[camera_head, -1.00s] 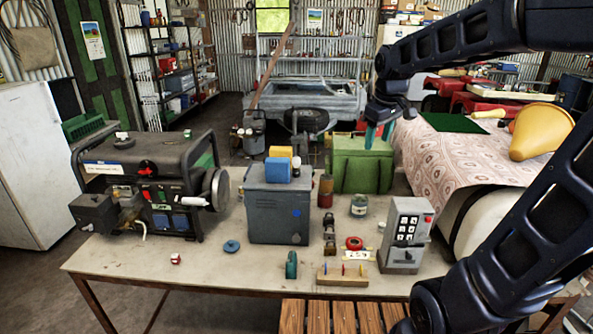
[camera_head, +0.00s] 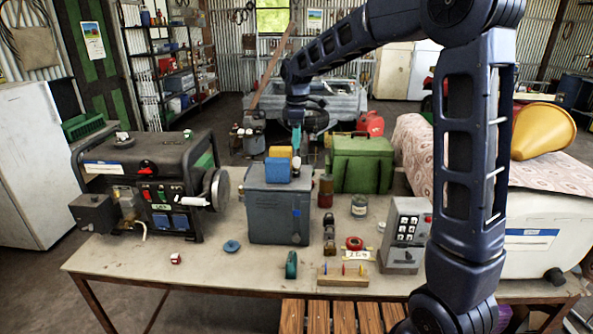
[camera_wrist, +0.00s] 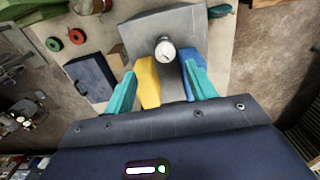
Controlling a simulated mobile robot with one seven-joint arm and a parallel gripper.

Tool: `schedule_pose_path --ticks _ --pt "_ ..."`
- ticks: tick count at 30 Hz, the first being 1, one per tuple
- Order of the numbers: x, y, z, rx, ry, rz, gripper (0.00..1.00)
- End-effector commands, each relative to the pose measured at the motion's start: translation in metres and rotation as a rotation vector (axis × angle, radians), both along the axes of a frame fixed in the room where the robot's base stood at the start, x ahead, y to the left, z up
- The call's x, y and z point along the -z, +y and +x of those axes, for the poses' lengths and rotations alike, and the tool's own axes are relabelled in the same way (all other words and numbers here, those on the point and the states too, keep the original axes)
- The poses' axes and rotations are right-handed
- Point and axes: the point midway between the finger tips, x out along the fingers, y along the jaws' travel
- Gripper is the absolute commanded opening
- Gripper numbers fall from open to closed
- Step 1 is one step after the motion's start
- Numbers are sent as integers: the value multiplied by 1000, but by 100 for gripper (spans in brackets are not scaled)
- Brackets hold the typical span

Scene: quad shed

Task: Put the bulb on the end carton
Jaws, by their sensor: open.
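The bulb (camera_head: 296,166) appears as a small pale thing on top of the grey box (camera_head: 262,218), beside a yellow block (camera_head: 280,152) and a blue block (camera_head: 276,171). In the wrist view the bulb (camera_wrist: 165,50) is a round white shape beyond the fingertips. My gripper (camera_head: 296,145) is open just above it. The wrist view shows my gripper (camera_wrist: 162,82) with teal fingers apart, the yellow block (camera_wrist: 147,82) and blue block (camera_wrist: 187,75) showing between them.
A green box (camera_head: 360,165) stands behind right on the bench (camera_head: 215,270). A generator (camera_head: 150,180) fills the left and a grey keypad unit (camera_head: 405,235) stands at the right. A red ring (camera_head: 354,243) lies by the small boxes. The front left of the bench is mostly clear.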

Motion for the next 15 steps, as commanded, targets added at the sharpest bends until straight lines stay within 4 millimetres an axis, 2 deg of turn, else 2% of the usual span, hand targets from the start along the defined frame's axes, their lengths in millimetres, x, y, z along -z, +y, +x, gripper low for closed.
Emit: schedule_pose_path --ticks 9,15 --pt "43 0 -1 0 3 -2 56" --pt "55 0 -1 1 2 -1 56"
